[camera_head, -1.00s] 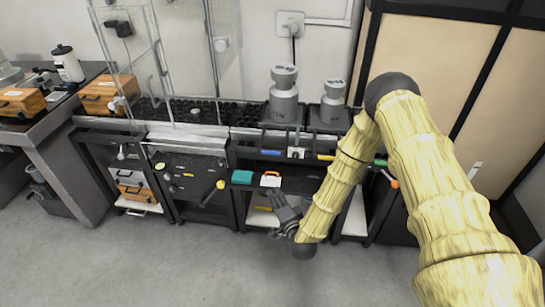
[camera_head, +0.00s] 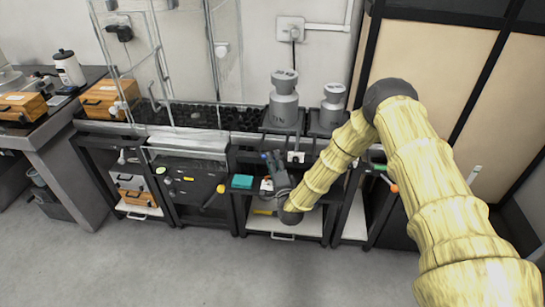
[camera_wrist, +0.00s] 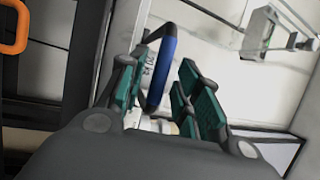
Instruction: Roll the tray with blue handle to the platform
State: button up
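The tray (camera_head: 267,127) with the blue handle is dark and sits on the bench top under the larger grey weight (camera_head: 284,109). Its blue handle (camera_wrist: 161,74) shows in the wrist view as an upright bar between my gripper's teal finger pads. My gripper (camera_wrist: 160,95) is open around the handle, with a visible gap on the right side. In the head view my gripper (camera_head: 270,160) is just below the tray's front edge and hides most of the handle. I cannot tell for certain which surface is the platform; a pale flat surface (camera_head: 190,143) lies left of the tray.
A smaller grey weight (camera_head: 333,103) stands on a second tray to the right. A clear glass enclosure (camera_head: 185,60) rises at the left. Below are shelves with a teal box (camera_head: 242,182). The floor (camera_head: 190,265) in front is clear.

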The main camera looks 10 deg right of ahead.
jog(key=shift+x, duration=0.9)
grip_shut()
jog(key=shift+a, duration=0.1)
